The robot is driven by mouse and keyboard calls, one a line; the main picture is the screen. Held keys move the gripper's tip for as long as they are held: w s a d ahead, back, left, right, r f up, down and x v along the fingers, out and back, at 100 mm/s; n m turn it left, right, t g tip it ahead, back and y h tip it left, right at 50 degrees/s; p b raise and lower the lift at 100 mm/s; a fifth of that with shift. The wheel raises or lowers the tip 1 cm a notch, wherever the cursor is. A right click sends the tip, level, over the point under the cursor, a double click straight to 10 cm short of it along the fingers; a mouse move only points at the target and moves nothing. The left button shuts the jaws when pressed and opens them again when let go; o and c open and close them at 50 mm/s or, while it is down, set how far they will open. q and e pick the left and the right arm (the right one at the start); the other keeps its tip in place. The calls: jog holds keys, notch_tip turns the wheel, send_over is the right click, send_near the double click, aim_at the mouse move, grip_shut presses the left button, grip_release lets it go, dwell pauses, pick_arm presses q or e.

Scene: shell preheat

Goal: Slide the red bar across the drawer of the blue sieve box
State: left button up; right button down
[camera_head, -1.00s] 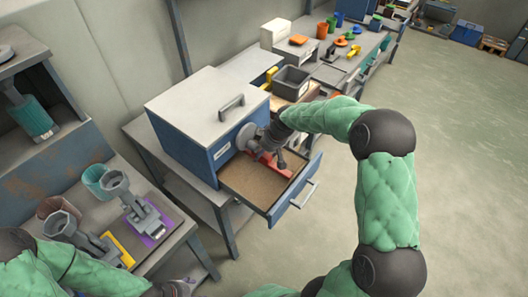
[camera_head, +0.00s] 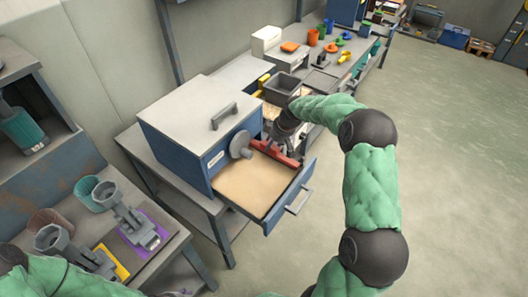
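The blue sieve box (camera_head: 190,157) with a light grey lid stands on a bench left of centre. Its drawer (camera_head: 288,199) is pulled out toward the lower right and holds a flat layer of tan material (camera_head: 250,185). The red bar (camera_head: 270,150) lies across the drawer near its far right side. My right gripper (camera_head: 288,140) is at the bar from above and looks shut on it; the fingertips are partly hidden. My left arm comes in at the lower left, and its gripper is cut off at the bottom edge.
A round grey disc (camera_head: 240,146) is on the box front above the drawer. A grey bin (camera_head: 282,88) stands behind the drawer. The floor at right is clear.

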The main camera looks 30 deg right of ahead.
jog(key=shift+w+d+r, duration=0.1)
jog(key=shift+w+d, duration=0.05)
jog(key=shift+d, duration=0.25)
jog(key=c, duration=0.7)
grip_release()
jog(key=shift+d, duration=0.15)
jog(key=v, duration=1.2)
